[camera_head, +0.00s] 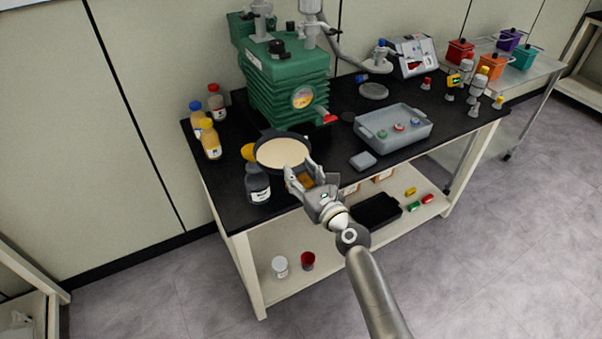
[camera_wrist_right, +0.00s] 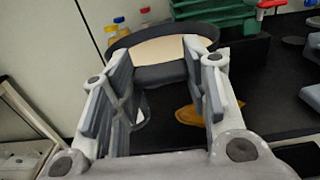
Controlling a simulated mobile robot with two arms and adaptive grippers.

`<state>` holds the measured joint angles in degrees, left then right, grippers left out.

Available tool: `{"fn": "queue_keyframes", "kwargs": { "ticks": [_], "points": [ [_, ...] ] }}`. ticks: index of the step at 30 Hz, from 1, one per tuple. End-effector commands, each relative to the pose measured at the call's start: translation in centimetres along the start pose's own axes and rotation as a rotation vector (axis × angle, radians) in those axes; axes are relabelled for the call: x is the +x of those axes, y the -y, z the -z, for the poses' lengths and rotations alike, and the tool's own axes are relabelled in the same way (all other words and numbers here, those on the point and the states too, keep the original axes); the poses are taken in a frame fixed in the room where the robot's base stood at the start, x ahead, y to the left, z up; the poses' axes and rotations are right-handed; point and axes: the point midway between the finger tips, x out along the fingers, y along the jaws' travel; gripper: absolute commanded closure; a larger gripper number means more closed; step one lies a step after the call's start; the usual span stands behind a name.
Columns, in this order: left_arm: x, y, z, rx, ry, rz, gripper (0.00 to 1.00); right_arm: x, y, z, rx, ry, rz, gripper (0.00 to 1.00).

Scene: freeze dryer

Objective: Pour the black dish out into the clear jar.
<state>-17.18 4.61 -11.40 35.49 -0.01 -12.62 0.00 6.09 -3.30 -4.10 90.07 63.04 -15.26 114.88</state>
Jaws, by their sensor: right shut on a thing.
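A black dish (camera_head: 259,161) filled level with a cream-coloured substance (camera_head: 284,152) is at the front left of the black bench; it also shows ahead of the fingers in the right wrist view (camera_wrist_right: 122,43). It looks about level. My right gripper (camera_head: 300,176) is shut on the dish's near side. My left gripper is out of view.
The green machine (camera_head: 286,95) stands right behind the dish. Several capped bottles (camera_head: 210,140) are at the back left. A grey tray (camera_head: 366,133) with small items and a grey block (camera_head: 363,161) lie to the right. An orange-brown item (camera_wrist_right: 190,115) is below the dish.

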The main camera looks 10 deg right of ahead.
Motion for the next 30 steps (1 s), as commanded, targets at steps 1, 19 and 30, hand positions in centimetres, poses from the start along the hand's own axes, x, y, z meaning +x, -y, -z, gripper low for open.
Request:
{"fn": "queue_keyframes", "kwargs": {
  "ticks": [1,19,30],
  "points": [
    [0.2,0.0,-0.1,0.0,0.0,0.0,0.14,0.0,0.0,0.1,0.0,0.002,0.0,0.87],
    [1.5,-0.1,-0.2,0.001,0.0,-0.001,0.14,0.0,0.0,1.2,0.0,0.003,0.0,0.87],
    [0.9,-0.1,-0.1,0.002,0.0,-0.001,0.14,0.0,0.0,0.2,-0.105,0.003,0.001,0.87]
  ]
}}
